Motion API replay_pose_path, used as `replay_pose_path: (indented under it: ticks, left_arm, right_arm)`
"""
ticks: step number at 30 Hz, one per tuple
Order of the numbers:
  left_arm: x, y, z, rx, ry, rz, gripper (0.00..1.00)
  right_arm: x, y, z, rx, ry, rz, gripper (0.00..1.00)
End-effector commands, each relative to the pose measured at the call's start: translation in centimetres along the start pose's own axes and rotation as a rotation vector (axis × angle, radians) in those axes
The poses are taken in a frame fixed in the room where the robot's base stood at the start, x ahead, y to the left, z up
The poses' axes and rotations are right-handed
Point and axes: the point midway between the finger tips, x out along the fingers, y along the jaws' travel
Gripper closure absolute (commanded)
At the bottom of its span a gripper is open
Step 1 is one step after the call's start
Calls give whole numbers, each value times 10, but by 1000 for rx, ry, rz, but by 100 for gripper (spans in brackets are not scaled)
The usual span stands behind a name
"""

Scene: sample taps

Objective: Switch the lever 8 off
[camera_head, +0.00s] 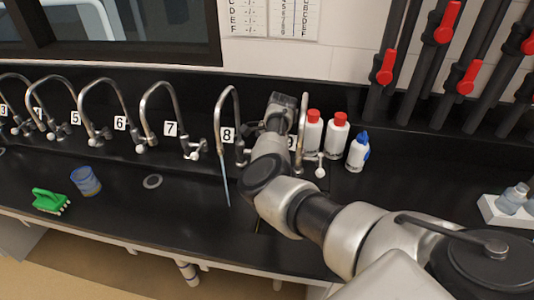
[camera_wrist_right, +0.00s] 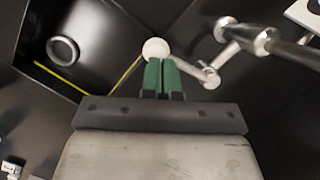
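Tap 8 (camera_head: 219,115) is a silver gooseneck behind the counter, beside its label 8 (camera_head: 228,134). A thin bluish water stream (camera_head: 226,182) runs from its spout. Its lever sits low by the tap base, partly hidden by my right arm in the head view. In the right wrist view, a white ball knob (camera_wrist_right: 155,48) lies just beyond the green fingertips of my right gripper (camera_wrist_right: 163,64). The fingers are close together with nothing seen between them. I cannot tell whether they touch the knob. My left gripper is not in view.
Tap 7 (camera_head: 157,100) is to the left, with more taps beyond. Red-capped bottles (camera_head: 336,132) and a blue-capped bottle (camera_head: 357,152) stand right of my arm. A green brush (camera_head: 50,201) and a blue cup (camera_head: 86,181) are on the left counter.

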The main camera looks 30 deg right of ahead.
Motion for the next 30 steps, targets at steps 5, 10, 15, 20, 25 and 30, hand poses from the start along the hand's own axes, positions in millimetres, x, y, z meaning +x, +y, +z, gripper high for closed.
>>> replay_pose_path:
  ticks: [5, 10, 15, 20, 25, 30]
  left_arm:
    - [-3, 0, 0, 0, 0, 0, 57]
    - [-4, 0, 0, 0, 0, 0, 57]
    - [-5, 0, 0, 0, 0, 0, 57]
    - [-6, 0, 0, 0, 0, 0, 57]
    - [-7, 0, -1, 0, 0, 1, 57]
    - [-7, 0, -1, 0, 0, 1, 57]
  right_arm:
    - [1, 0, 2, 25, 1, -6, 100]
    - [2, 0, 2, 45, 1, -12, 100]
    - [2, 0, 3, 58, 1, -16, 100]
    - [2, -1, 4, 69, 1, -20, 100]
    - [3, -1, 4, 77, 1, -22, 100]
    - [3, -1, 5, 81, 1, -24, 100]
